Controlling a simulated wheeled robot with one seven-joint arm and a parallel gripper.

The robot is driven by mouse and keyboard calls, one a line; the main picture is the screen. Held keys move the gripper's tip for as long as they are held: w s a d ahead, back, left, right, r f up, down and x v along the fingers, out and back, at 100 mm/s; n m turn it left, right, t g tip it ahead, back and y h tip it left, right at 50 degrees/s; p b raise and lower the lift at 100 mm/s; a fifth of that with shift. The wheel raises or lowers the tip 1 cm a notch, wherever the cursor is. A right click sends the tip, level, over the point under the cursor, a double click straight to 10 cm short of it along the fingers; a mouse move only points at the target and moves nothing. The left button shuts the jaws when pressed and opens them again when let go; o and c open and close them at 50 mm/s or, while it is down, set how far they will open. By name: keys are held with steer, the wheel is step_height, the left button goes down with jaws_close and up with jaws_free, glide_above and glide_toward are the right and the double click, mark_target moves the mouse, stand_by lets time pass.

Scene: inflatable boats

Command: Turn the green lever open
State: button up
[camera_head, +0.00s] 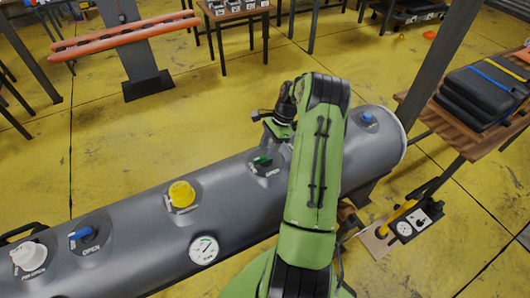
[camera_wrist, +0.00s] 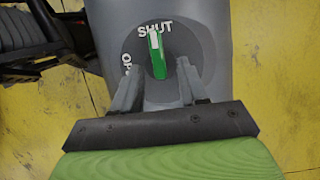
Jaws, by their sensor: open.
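The green lever (camera_head: 262,160) sits on a dark round base on top of the grey inflatable tube (camera_head: 135,240), with the word OPEN beside it. In the wrist view the green lever (camera_wrist: 157,54) has a white tip and points at the word SHUT; part of the word OPEN shows to its left. My gripper (camera_wrist: 156,77) is open, with its two grey fingers below and to either side of the lever's lower end. It holds nothing. In the head view my gripper (camera_head: 277,127) is just above and beyond the lever, partly hidden by my green arm.
Along the tube are a blue lever (camera_head: 82,233), a yellow cap (camera_head: 181,194), a white cap (camera_head: 29,255), a gauge (camera_head: 204,250) and another blue part (camera_head: 368,118). A table with black cases (camera_head: 484,95) stands at right. A pump with gauge (camera_head: 405,229) lies at lower right.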

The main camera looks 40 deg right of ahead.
mark_target(264, 156)
steer(key=shift+x, duration=1.25)
steer(key=shift+a+f, duration=0.15)
steer(key=shift+f, duration=0.1)
steer(key=shift+s, duration=0.1)
steer(key=shift+c, duration=0.4)
jaws_close()
